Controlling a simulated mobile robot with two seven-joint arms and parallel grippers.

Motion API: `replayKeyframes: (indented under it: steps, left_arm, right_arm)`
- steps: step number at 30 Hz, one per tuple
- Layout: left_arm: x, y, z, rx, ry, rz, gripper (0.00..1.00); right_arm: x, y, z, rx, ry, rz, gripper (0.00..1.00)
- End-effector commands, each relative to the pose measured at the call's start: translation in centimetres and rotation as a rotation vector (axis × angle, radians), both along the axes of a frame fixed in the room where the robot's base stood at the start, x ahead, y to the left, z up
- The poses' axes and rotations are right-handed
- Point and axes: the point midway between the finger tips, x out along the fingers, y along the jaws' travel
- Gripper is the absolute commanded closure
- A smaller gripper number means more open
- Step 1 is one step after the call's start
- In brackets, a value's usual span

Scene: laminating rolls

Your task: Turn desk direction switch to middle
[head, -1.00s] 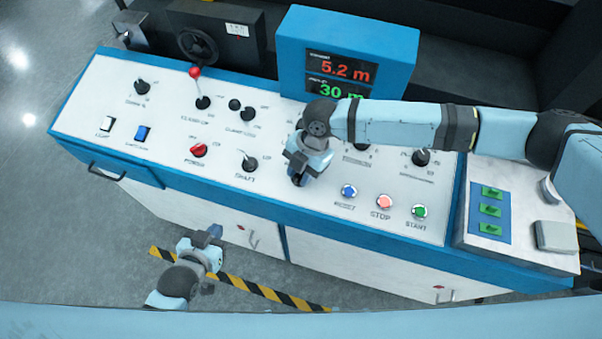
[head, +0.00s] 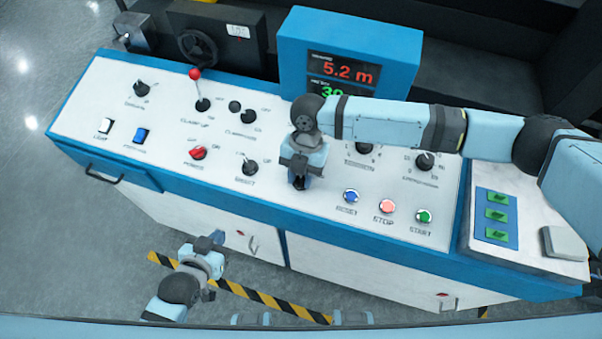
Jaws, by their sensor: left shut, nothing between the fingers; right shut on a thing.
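The white control desk panel (head: 75,105) has a blue edge and carries several switches. My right gripper (head: 299,184) points down at the panel between the shaft switch (head: 250,168) and the blue button. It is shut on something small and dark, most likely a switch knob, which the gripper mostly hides. I cannot read the label there or tell which way that switch points. My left gripper (head: 215,240) is low in front of the desk, apart from it, shut and empty.
Blue, red and green buttons (head: 424,216) sit right of my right gripper. A red-tipped clamp lever (head: 195,76) stands up at the back left. The display box (head: 405,55) reads 5.2 m behind my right arm. Striped floor tape (head: 265,298) runs below the desk.

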Motion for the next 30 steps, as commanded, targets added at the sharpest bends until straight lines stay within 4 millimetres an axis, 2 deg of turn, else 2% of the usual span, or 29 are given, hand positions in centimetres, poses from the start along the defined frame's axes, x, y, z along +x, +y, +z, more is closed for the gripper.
replayKeyframes:
  steps: [3,4,5,13,17,20,30]
  left_arm:
    - [0.0,0.1,0.0,0.0,-0.001,0.001,1.0]
    - [0.0,0.1,0.0,0.0,-0.001,0.001,1.0]
    - [0.0,0.1,0.0,0.001,-0.001,0.002,1.0]
    - [0.1,0.2,0.0,0.002,-0.002,0.002,1.0]
    - [0.1,0.2,-0.2,0.002,-0.002,0.002,1.0]
    - [0.0,0.2,-0.6,0.002,0.0,0.003,1.0]
    - [-0.1,-0.3,-1.8,-0.004,0.005,-0.006,1.0]
  right_arm:
    - [0.0,0.0,0.0,0.0,0.0,-0.001,0.95]
    - [0.0,0.0,0.0,0.0,0.0,-0.001,0.69]
    - [0.0,0.0,0.0,0.0,0.0,-0.001,0.63]
    - [0.0,0.0,0.0,0.0,0.0,-0.001,0.63]
    - [0.3,-0.1,0.7,0.001,-0.001,-0.002,0.63]
    - [0.9,-0.2,2.2,0.001,-0.005,-0.002,0.63]
    - [3.3,-1.0,9.3,0.001,-0.002,-0.002,0.63]
